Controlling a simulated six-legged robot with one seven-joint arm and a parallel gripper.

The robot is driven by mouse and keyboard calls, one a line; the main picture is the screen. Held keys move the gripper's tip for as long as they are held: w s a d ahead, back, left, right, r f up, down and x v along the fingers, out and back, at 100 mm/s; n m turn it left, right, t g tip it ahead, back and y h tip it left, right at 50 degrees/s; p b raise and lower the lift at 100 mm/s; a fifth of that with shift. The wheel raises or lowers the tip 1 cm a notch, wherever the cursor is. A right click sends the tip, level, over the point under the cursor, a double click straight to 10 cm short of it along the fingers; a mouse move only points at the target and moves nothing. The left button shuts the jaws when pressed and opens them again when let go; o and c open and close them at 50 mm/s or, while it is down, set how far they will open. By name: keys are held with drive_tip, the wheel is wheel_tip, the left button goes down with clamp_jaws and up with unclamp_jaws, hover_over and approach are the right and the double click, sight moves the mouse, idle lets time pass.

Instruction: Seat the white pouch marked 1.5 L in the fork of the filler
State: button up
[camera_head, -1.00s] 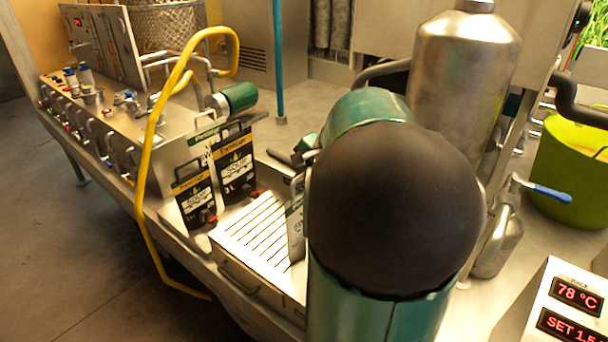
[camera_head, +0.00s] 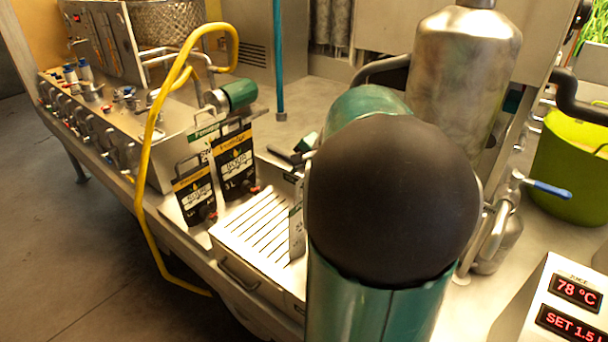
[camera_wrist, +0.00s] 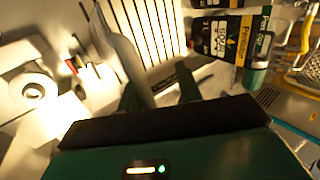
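A pale pouch (camera_head: 297,232) stands upright, almost edge-on, beside my arm at the right end of a slatted tray in the head view. Its upper part and right side are hidden by my arm, and its marking is not readable. Another white pouch with a green band (camera_head: 203,134) stands behind two black-labelled pouches. The filler's fork cannot be made out.
Black-labelled pouches (camera_head: 194,196) (camera_head: 235,162) stand left of the slatted tray (camera_head: 251,222). A yellow hose (camera_head: 147,170) loops in front of the bench. A steel tank (camera_head: 462,85), a blue-handled valve (camera_head: 546,189), a green tub (camera_head: 570,170) and a red display (camera_head: 574,292) are at right.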

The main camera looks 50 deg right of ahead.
drive_tip(key=shift+r, duration=0.1)
drive_tip(key=v, duration=1.3)
drive_tip(key=shift+s+r, duration=0.2)
drive_tip(key=shift+r, duration=0.05)
drive_tip(key=w+a+f+n+g, duration=0.2)
drive_tip(key=a+n, duration=0.6)
drive_tip(key=a, duration=1.2)
drive_tip(key=s+a+f+n, duration=0.2)
drive_tip(key=a+f+n, duration=0.1)
drive_tip(key=a, duration=0.4)
drive_tip(key=s+a+f+n, duration=0.3)
drive_tip(key=a+f+n, duration=0.1)
drive_tip(key=a+n, duration=0.2)
drive_tip(key=shift+s+a+t+h, duration=0.15)
drive_tip(key=shift+a+t+h, duration=0.2)
drive_tip(key=shift+a, duration=0.2)
drive_tip(key=shift+s, duration=0.15)
